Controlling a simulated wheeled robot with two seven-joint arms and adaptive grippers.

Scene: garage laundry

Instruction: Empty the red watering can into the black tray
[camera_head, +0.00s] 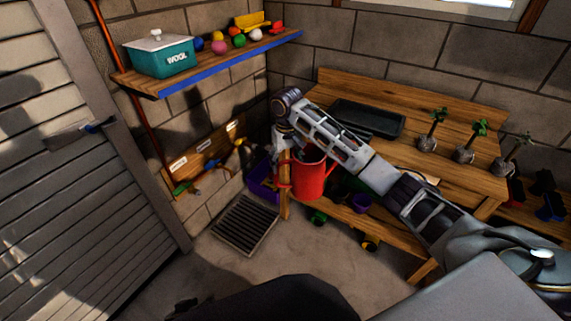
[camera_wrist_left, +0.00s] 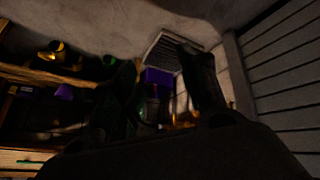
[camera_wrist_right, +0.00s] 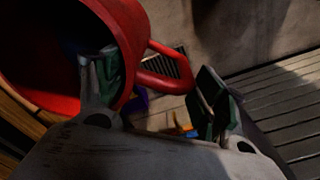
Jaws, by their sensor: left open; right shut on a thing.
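The red watering can (camera_head: 310,180) hangs roughly upright at the front left corner of the bench, below and in front of the black tray (camera_head: 385,121). The tray lies on the bench top, partly behind my right arm. My right gripper (camera_head: 284,140) is shut on the can. In the right wrist view the can's open mouth (camera_wrist_right: 130,35) is at upper left, with one finger at its wall and the handle between the fingers. Its contents are too dark to tell. My left gripper (camera_wrist_left: 160,65) is open and empty in the left wrist view.
Potted plants (camera_head: 465,142) stand on the bench's right side. A purple crate (camera_head: 263,181) and a floor grate (camera_head: 245,224) are left of the bench. A shelf (camera_head: 205,65) with a teal box (camera_head: 160,55) overhangs the left wall. The floor in front is clear.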

